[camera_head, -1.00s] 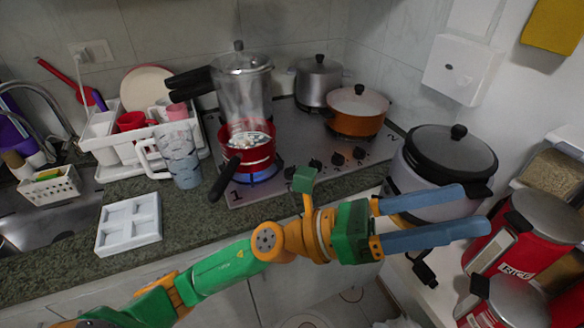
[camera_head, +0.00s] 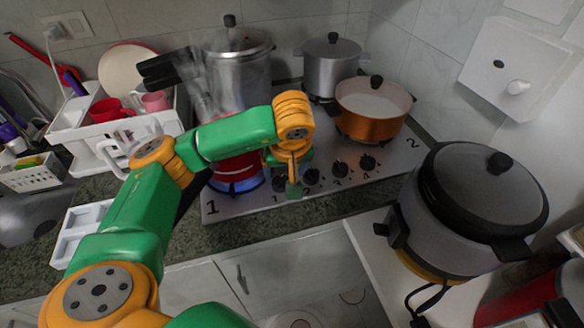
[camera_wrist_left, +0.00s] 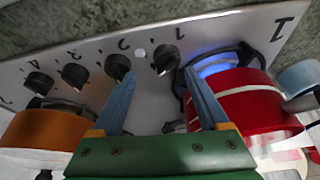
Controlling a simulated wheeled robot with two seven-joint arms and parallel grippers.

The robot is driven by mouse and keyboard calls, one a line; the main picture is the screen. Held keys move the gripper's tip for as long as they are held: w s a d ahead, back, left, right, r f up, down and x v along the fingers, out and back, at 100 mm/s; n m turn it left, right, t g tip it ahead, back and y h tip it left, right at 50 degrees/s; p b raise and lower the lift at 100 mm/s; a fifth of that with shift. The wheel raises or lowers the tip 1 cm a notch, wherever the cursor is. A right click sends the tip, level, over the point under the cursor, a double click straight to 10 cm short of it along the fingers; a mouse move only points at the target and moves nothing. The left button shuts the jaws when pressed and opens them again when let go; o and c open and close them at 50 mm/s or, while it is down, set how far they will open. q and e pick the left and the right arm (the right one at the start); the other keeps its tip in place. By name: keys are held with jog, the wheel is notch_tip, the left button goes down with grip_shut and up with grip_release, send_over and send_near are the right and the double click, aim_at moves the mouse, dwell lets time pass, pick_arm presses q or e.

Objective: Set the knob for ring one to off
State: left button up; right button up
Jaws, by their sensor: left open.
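A row of several black knobs sits on the silver cooktop's front strip (camera_head: 235,207). In the left wrist view, the knob numbered 1 (camera_wrist_left: 166,59) is nearest the lit ring, and knob 2 (camera_wrist_left: 117,66) is beside it. Ring one burns blue (camera_wrist_left: 213,66) under the red pot (camera_wrist_left: 250,105). My left gripper (camera_wrist_left: 159,74) is open, its two blue fingers pointing at the knob strip. Knob 1 appears between the fingertips; I cannot tell whether they touch it. My right gripper is not in view.
An orange pot (camera_head: 371,120) and a steel pot (camera_head: 331,70) stand at the cooktop's back right. A tall steel pot (camera_head: 239,75) stands behind my arm. A large rice cooker (camera_head: 445,215) stands to the right. A white dish rack (camera_head: 75,128) is at left.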

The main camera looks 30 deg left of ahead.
aim_at(280, 181)
pick_arm(q)
jog(key=shift+s+a+f, duration=0.25)
jog(key=shift+s+f, duration=0.15)
jog(key=shift+s, duration=0.2)
jog(key=shift+s+a+f, duration=0.2)
jog(key=shift+s+f, duration=0.15)
jog(key=shift+s, duration=0.2)
jog(key=shift+w+f, duration=0.1)
jog(key=shift+f, duration=0.25)
jog(key=shift+w+f, duration=0.45)
jog(key=shift+w, duration=0.5)
jog(key=shift+c, duration=0.6)
jog(key=shift+s+r, duration=0.1)
jog(key=shift+s, duration=0.15)
jog(key=c, duration=0.7)
grip_shut()
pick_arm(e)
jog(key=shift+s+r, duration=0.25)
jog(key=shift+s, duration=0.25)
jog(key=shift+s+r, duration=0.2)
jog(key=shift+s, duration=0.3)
